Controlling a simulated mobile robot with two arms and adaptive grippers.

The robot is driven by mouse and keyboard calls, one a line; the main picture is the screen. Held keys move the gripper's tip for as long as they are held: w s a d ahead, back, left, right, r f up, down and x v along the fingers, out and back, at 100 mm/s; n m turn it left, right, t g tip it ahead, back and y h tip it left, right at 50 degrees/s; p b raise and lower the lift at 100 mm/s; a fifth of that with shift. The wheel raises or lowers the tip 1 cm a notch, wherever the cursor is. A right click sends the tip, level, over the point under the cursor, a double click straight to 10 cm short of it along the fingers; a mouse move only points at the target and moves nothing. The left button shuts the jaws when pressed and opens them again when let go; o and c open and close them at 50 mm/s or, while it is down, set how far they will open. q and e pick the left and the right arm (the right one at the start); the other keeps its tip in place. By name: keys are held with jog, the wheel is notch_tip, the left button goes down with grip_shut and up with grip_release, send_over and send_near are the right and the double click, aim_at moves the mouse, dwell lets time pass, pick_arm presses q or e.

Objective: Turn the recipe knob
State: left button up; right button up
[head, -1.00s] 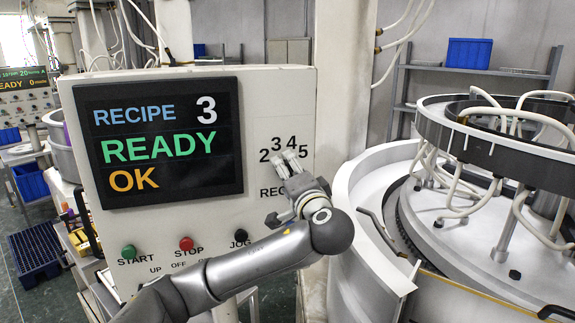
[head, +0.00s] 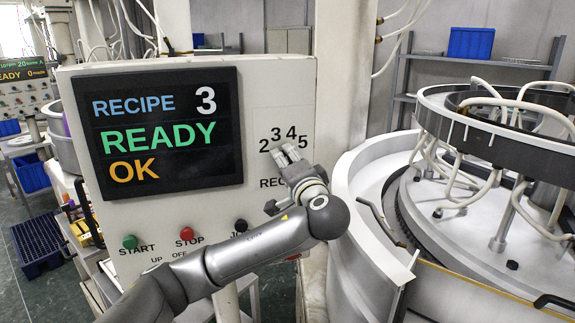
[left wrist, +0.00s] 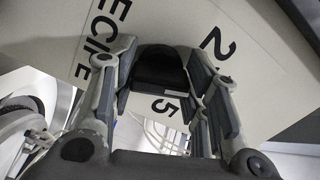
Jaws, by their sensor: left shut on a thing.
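The control panel (head: 150,225) stands upright, and its screen (head: 165,130) reads RECIPE 3, READY, OK. The recipe dial's printed numbers 2, 3, 4 and 5 arc above my left gripper (head: 287,153), which covers the knob in the head view. In the left wrist view the black recipe knob (left wrist: 158,70) sits between the two fingers of my left gripper (left wrist: 165,85), which are shut on it. The word RECIPE is partly hidden by the gripper. My right gripper is not in view.
A green START button (head: 130,242), a red STOP button (head: 187,234) and a black JOG button (head: 241,226) sit low on the panel, close to my left arm. The round lapping machine (head: 470,225) stands close at right. A blue bin (head: 471,43) is on a back shelf.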

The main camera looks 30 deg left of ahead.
pick_arm(q)
jog(key=n+b, duration=0.3)
jog(key=b, duration=0.1)
jog(key=n+b, duration=0.2)
jog(key=b, duration=0.3)
jog(key=shift+d+f+n+b, duration=0.1)
jog(key=shift+f+n+b, duration=0.2)
jog(key=shift+f+n, duration=0.1)
jog(key=shift+r+n+b, duration=0.25)
jog(key=shift+n+b, duration=0.85)
jog(key=o, duration=1)
jog(key=shift+r, duration=0.1)
jog(key=v, duration=1.2)
